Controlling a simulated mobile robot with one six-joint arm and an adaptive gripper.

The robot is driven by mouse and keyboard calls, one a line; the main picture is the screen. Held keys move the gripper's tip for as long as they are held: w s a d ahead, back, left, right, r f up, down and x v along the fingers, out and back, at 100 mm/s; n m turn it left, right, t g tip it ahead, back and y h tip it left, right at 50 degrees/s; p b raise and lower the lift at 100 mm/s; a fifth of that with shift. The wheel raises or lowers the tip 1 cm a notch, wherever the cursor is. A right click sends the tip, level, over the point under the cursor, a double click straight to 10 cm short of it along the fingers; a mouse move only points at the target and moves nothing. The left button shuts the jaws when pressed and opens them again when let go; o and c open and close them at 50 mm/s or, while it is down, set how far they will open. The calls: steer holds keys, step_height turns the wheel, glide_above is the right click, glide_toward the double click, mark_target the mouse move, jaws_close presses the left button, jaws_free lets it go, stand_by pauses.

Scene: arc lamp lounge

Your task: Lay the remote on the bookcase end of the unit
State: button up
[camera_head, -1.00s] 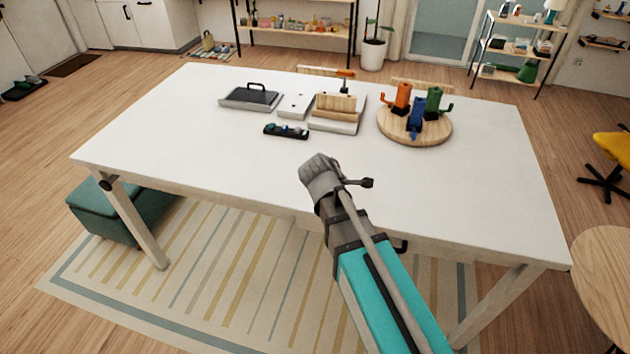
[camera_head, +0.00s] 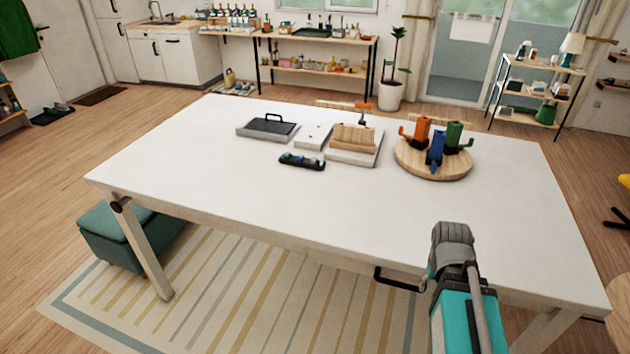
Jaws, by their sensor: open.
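My gripper (camera_head: 453,235) is the grey end of my teal arm, at the lower right over the near edge of a white table. It is seen from behind, and I see nothing held in it. Its fingertips are hard to make out. I cannot pick out a remote for certain. A small black object with coloured bits on it (camera_head: 302,161) lies on the table, well left of and beyond my gripper. I cannot tell for certain which furniture is the unit; a low shelf rack (camera_head: 535,95) with small items stands at the far right.
The white table (camera_head: 250,190) carries a grey lidded box (camera_head: 267,128), a white box (camera_head: 313,136), a wooden block on a white base (camera_head: 353,143) and a round board (camera_head: 432,171) with coloured holders. Its front half is clear. A green ottoman (camera_head: 120,235) stands by the left leg.

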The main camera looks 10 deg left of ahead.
steer(key=shift+m+y, duration=0.3)
steer(key=shift+m, duration=0.3)
steer(key=f, duration=0.1)
steer(key=f+b, duration=0.1)
steer(key=s+d+f+b, duration=0.1)
steer(key=shift+f, duration=0.4)
steer(key=shift+c, duration=0.5)
steer(key=shift+a, duration=0.15)
